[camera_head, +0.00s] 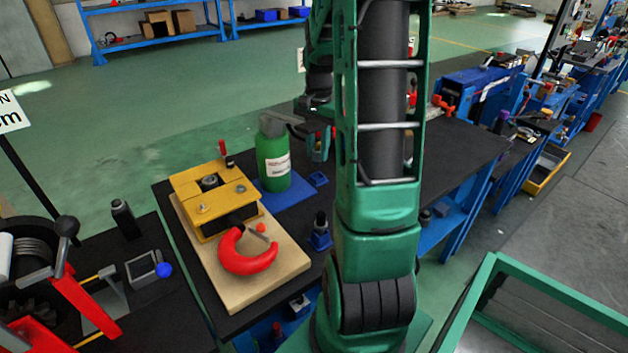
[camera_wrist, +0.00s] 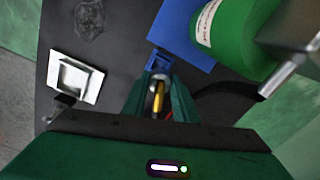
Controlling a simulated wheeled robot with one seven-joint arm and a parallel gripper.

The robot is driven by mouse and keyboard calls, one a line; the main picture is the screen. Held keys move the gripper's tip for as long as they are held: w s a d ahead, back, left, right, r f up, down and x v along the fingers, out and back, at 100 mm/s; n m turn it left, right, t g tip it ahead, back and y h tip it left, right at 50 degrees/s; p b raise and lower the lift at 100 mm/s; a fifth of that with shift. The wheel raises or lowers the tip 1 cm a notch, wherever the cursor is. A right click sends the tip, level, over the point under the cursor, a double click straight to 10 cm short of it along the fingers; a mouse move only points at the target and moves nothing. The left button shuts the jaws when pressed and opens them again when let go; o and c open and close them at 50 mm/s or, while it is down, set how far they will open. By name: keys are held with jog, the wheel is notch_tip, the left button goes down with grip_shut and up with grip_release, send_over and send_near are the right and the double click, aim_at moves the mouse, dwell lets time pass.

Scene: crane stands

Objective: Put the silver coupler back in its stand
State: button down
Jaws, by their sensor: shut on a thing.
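My gripper (camera_wrist: 158,92) is shut on a small piece between its green fingers, the silver coupler (camera_wrist: 158,86), with a silvery end and a yellow part showing. The fingers hide much of it. In the head view my gripper (camera_head: 320,147) hangs above the black table, right of the green bottle. A small blue stand (camera_wrist: 162,63) lies just beyond the fingertips in the wrist view. It also shows in the head view (camera_head: 318,180), below the gripper. A silver square stand (camera_wrist: 75,79) with a recess is to the left in the wrist view. I cannot tell which stand is the coupler's.
The green bottle (camera_head: 274,158) stands on a blue mat (camera_head: 287,192) close beside the gripper. A wooden board (camera_head: 285,268) carries a yellow clamp block (camera_head: 215,198) and a red hook (camera_head: 245,262). Another blue stand (camera_head: 320,238) holds a dark piece. My arm hides the table's middle.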

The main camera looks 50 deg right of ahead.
aim_at(318, 164)
jog(key=shift+f, duration=1.65)
jog(key=shift+f, duration=0.15)
jog(key=shift+f, duration=1)
jog(key=c, duration=1.3)
grip_release()
jog(key=shift+c, duration=0.2)
jog(key=shift+r, duration=2.5)
